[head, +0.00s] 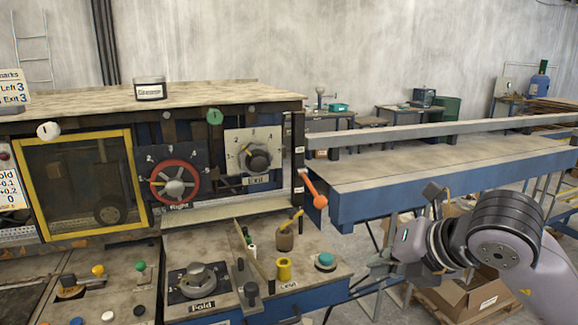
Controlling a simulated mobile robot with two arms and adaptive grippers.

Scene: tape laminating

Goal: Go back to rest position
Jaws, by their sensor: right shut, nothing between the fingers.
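My right gripper (378,268) is at the lower right of the head view, in front of the blue-edged outfeed table and right of the machine's control shelf. It is shut and holds nothing. Its arm comes in from the right edge. It appears apart from the controls. My left gripper is not in view. The machine carries a red handwheel (173,182) labelled Right, an Exit dial (256,159) and an orange-red lever (315,191) at its right corner.
The lower shelf (335,281) holds the Fold dial (199,279), a yellow knob (284,270) and a teal button (325,261). The long outfeed table (440,172) extends to the right.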

